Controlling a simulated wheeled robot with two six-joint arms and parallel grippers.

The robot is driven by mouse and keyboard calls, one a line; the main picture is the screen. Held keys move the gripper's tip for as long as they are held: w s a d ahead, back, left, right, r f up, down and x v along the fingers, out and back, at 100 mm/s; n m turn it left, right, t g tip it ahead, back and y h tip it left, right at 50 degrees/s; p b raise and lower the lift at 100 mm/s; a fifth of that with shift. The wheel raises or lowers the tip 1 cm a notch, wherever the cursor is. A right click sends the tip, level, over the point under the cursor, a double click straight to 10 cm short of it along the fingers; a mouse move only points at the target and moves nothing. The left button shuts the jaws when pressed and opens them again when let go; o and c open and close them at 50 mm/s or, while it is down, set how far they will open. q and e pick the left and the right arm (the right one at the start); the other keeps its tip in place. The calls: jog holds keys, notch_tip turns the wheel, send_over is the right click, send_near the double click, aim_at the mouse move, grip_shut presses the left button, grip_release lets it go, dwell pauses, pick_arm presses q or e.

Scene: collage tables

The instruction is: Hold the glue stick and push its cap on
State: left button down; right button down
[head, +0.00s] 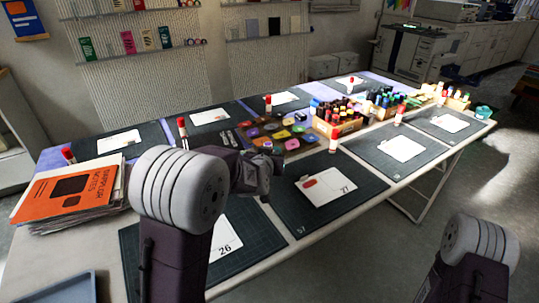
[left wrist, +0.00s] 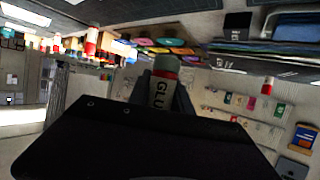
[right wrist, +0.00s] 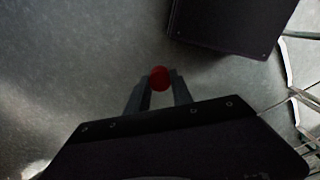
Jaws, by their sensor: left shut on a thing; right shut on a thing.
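In the left wrist view a glue stick (left wrist: 162,92) with "GLU" lettering and a grey-green end stands between the fingers of my left gripper (left wrist: 163,88), which is shut on it. The glue stick's red cap (right wrist: 160,78) is between the fingers of my right gripper (right wrist: 158,88), which is shut on it, with grey floor behind. In the head view my left gripper (head: 266,165) is above the mats, left of the middle, and the glue stick cannot be made out there. My right gripper is outside the head view; only part of its arm shows at lower right. Cap and stick are apart.
The long table (head: 290,248) holds dark mats with cards and several other red-capped glue sticks, such as one (head: 183,133) at left. Notebooks (head: 65,198) are stacked at left, a blue tray (head: 62,290) below them. Wooden crates (head: 340,129) stand mid-table.

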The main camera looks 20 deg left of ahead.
dwell(0.4)
jog(key=w+a+r, duration=0.2)
jog(key=w+r, duration=1.3)
jog(key=w, duration=0.4)
notch_tip(320, 180, up, 7)
jog(key=w+a+m, duration=0.1)
jog(key=w, duration=0.1)
jog(key=s+r+m+p, duration=0.4)
jog(key=s+r+p, duration=0.5)
jog(key=r+p, duration=0.4)
jog(key=p, duration=0.4)
jog(key=shift+s+a+r+p, duration=0.25)
jog(key=shift+s+r+p, duration=0.05)
jog(key=shift+r+p, duration=0.1)
